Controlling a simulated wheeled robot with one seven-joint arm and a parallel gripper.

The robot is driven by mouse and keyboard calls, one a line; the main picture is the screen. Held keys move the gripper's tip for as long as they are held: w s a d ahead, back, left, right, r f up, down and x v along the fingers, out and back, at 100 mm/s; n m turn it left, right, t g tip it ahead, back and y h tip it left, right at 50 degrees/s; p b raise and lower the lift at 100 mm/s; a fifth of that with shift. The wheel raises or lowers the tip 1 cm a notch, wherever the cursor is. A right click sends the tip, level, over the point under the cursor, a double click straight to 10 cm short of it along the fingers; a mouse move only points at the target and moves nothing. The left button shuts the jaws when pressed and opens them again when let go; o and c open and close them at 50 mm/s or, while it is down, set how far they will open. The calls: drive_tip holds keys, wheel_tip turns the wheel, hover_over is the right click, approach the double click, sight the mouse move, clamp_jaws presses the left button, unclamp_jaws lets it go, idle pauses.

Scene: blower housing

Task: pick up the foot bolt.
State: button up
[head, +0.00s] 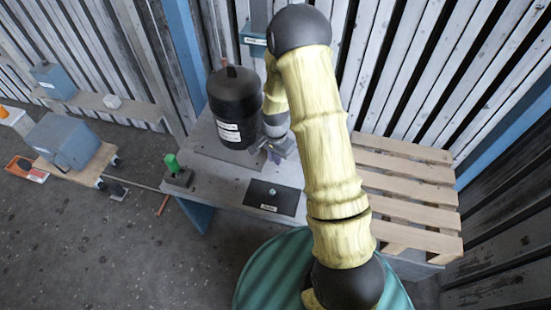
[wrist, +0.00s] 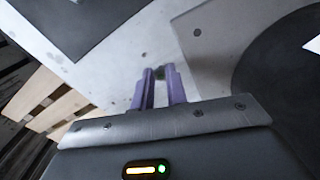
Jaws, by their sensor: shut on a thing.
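My gripper (wrist: 160,74) has purple fingers, shut on a small dark thing, probably the foot bolt (wrist: 160,72), between the fingertips at the pale plate. Little of it shows, and I cannot tell whether it is still seated in the plate. In the head view my gripper (head: 273,152) is low beside the black blower housing (head: 234,102); the arm hides part of it and the bolt cannot be made out there. The housing's dark round side (wrist: 285,65) fills the right of the wrist view.
A dark labelled mat (head: 258,198) with a small round piece on it lies on the grey bench (head: 215,183) in front. A dark block with a green knob (head: 172,163) stands at the bench's left. A wooden pallet (head: 405,185) is at right.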

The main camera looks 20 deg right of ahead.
wheel_tip(320, 180, up, 10)
drive_tip(key=p, duration=0.2)
idle(0.6)
wheel_tip(320, 180, up, 5)
drive_tip(key=p, duration=0.4)
drive_tip(key=shift+f+p, duration=0.15)
drive_tip(key=shift+p, duration=0.2)
